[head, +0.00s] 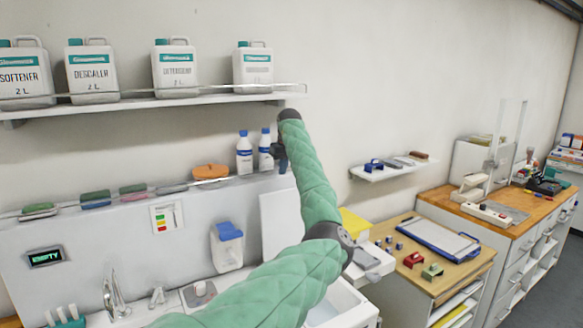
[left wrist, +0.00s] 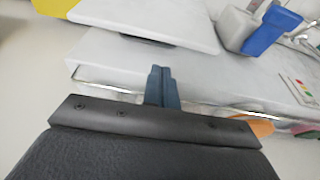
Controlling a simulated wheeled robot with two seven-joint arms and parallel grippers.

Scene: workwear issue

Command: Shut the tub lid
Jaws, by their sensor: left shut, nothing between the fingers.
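A white panel (head: 280,228), which looks like the tub's lid, stands raised against the back wall, partly hidden by my left arm. A flat white panel, likely the same lid, shows at the top of the left wrist view (left wrist: 150,18). A white tub (head: 345,308) is at the bottom of the head view, largely covered by my arm. My left gripper (head: 283,167) is above the panel, near the ledge with the bottles. Its blue fingers (left wrist: 162,88) are together and empty, apart from the panel. My right gripper is not in view.
A ledge with a rail holds two white bottles (head: 244,154) and an orange sponge (head: 211,172) close to my left gripper. A shelf (head: 190,98) with several jugs is above. A blue-lidded container (head: 228,245) hangs to the left. A yellow object (head: 355,223) is behind my arm.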

